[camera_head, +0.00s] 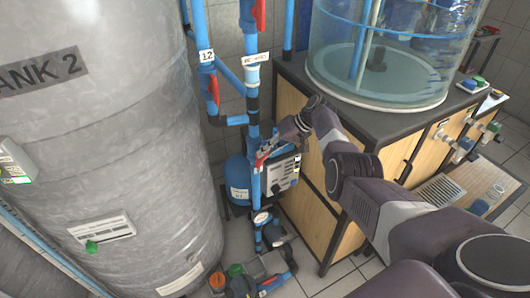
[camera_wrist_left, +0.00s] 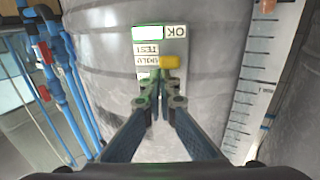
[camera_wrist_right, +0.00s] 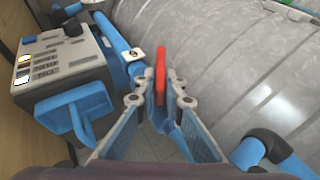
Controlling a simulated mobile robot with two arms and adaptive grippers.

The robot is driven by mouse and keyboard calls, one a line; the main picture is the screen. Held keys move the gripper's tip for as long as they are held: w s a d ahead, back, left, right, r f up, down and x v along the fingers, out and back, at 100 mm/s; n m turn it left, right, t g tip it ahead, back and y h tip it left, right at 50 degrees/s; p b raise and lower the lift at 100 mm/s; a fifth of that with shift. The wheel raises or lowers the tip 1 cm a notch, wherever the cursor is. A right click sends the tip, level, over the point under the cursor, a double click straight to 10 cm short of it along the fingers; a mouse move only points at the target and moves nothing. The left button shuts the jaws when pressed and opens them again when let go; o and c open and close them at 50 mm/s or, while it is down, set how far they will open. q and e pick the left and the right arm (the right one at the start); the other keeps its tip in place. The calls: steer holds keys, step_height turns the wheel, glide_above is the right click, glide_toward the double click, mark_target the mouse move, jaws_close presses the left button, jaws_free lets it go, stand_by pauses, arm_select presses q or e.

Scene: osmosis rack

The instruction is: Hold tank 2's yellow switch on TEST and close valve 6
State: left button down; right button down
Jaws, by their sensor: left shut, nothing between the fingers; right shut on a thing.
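Tank 2 (camera_head: 110,120) is the large grey tank at left in the head view. In the left wrist view its panel (camera_wrist_left: 178,42) appears upside down, with TEST and OK labels and a yellow switch (camera_wrist_left: 170,62). My left gripper (camera_wrist_left: 160,101) is shut and empty, its tips close to the switch; contact is unclear. It is outside the head view. My right gripper (camera_head: 268,150) is at the vertical blue pipe. In the right wrist view, its fingers (camera_wrist_right: 160,96) are shut on a red valve handle (camera_wrist_right: 160,74), which stands lengthwise between them. A small numbered tag (camera_wrist_right: 134,54) is beside it.
A grey controller box (camera_wrist_right: 62,64) stands close beside my right gripper. Blue pipes (camera_head: 252,90) with other red handles (camera_head: 214,90) run above. A wooden cabinet (camera_head: 310,170) with a clear cylindrical tank (camera_head: 330,50) stands to the right. A ruled scale (camera_wrist_left: 262,80) is right of the left gripper.

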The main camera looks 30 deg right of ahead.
steer(key=shift+s+d+f+y, duration=0.1)
steer(key=shift+f+y, duration=0.05)
steer(key=shift+y, duration=0.35)
stand_by(0.4)
steer(key=c, duration=2)
jaws_free()
steer(key=shift+d+r, duration=0.3)
steer(key=shift+r, duration=0.05)
steer(key=v, duration=1.1)
steer(key=shift+s, duration=0.3)
steer(key=shift+o, duration=0.5)
